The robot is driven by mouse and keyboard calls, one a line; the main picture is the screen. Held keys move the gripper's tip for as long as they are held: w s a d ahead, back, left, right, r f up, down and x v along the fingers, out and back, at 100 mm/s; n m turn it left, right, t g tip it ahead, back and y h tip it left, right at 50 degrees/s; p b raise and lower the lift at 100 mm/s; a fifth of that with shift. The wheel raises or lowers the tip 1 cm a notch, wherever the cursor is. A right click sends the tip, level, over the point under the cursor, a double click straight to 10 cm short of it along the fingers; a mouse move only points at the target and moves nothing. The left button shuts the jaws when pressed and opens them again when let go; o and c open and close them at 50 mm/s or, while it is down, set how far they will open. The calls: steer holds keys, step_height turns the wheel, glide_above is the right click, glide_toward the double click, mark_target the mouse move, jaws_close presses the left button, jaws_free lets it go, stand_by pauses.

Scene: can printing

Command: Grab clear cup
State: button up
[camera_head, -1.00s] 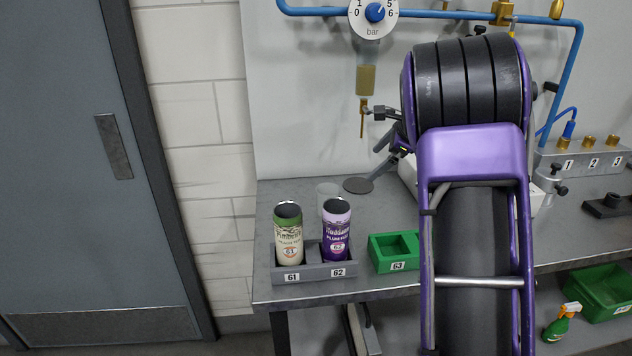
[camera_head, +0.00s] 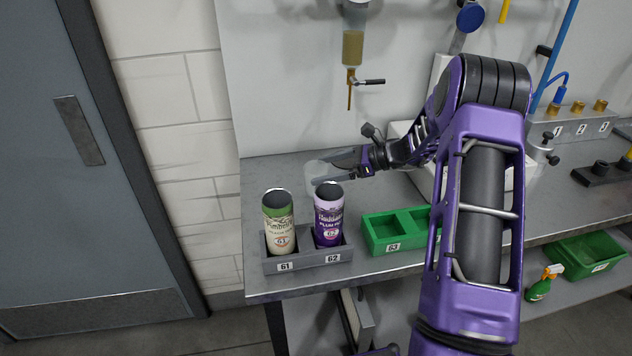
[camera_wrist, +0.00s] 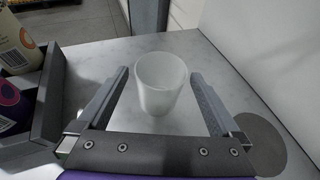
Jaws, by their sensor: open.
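The clear cup (camera_wrist: 159,88) is frosted and stands upright on the bench. In the wrist view it sits between the two fingers of my open gripper (camera_wrist: 160,92), with a gap showing on each side. In the head view the cup (camera_head: 317,172) is partly hidden behind the purple can. There my gripper (camera_head: 335,165) reaches in from the right, low over the bench, with its fingers at the cup.
A grey holder (camera_head: 310,262) marked 61 and 62 holds a green-and-cream can (camera_head: 279,225) and a purple can (camera_head: 328,215), close in front of the cup. A green tray (camera_head: 385,237) stands to its right. A grey disc (camera_wrist: 262,140) lies near the wall.

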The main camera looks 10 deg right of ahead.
mark_target(306, 172)
steer(key=x, duration=0.5)
steer(key=shift+w+a, duration=0.2)
steer(key=shift+a, duration=0.1)
steer(key=c, duration=1.3)
